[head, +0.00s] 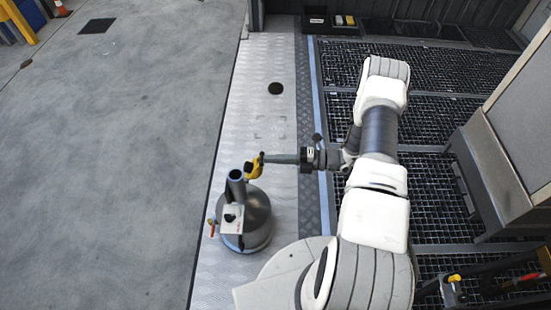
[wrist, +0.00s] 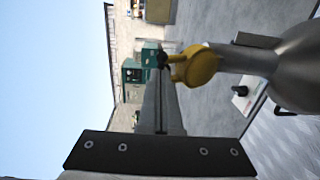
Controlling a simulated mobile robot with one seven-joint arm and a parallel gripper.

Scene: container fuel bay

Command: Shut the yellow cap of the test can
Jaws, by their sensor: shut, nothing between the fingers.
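The test can (head: 258,213) is a grey metal can with a short upright neck (head: 236,186) whose dark mouth shows uncovered. Its yellow cap (head: 254,167) stands open on the right side of the neck. My gripper (head: 268,159) reaches in from the right, its long, thin fingers shut with nothing between them. The fingertips are right at the cap's upper part; I cannot tell whether they touch it. In the wrist view the yellow cap (wrist: 197,66) is just right of the fingertips (wrist: 163,68), with the can (wrist: 298,68) lying farther right.
The can stands on a pale tread-plate strip (head: 262,120). Open concrete floor (head: 120,160) lies to its left. Dark grating (head: 450,75) and a grey cabinet (head: 500,160) are to the right.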

